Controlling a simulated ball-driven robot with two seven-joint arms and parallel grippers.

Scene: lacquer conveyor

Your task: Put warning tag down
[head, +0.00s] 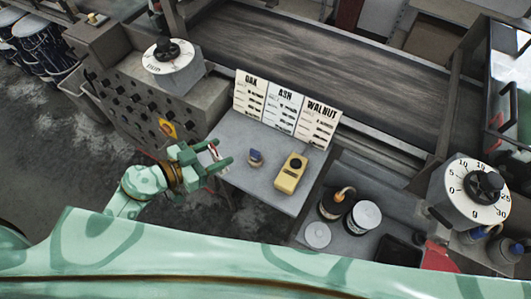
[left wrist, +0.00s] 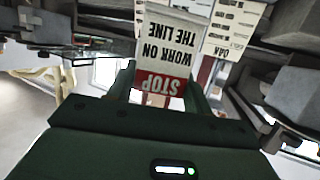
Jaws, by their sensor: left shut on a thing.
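The warning tag (left wrist: 170,50) is a white card with a red "STOP" band and the words "WORK ON THE LINE", upside down in the left wrist view. My left gripper (head: 217,158) is shut on the tag's red end, and the white part sticks out beyond the fingers. In the head view the tag (head: 213,150) shows only as a thin sliver between the fingers. The gripper is at the left edge of a small grey shelf (head: 235,140). I cannot tell whether the tag touches anything. My right gripper is not in view.
On the shelf are a small blue-topped object (head: 255,157) and a yellow device (head: 290,174). Oak, ash and walnut cards (head: 284,105) stand at its back. A control box with a dial (head: 172,65) is at left. Cans (head: 363,217) and another dial (head: 475,190) are at right.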

